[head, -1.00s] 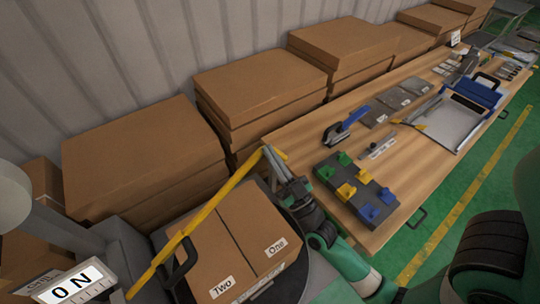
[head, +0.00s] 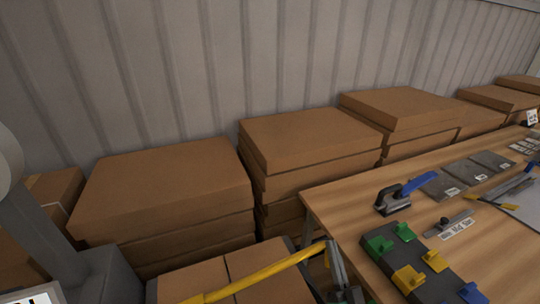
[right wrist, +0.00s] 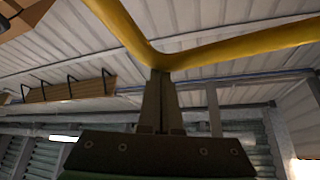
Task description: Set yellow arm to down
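The yellow arm (head: 262,273) is a long bent bar in the lower middle of the head view. It slopes up to the right across the small cartons and bends downward at its right end. My right gripper (head: 335,262) is at that bent end, partly cut off by the bottom edge. In the right wrist view the yellow arm (right wrist: 235,47) crosses above the fingertips. My right gripper's (right wrist: 161,75) fingers are together, their tips at the bar's bend. They seem to meet the bar rather than clasp it. My left gripper is not in view.
Small cartons (head: 195,280) lie under the yellow arm. Stacked large boxes (head: 165,185) line the corrugated wall behind. A wooden table (head: 345,205) at right holds a blue-handled tool (head: 405,190) and a dark block with coloured clips (head: 410,262).

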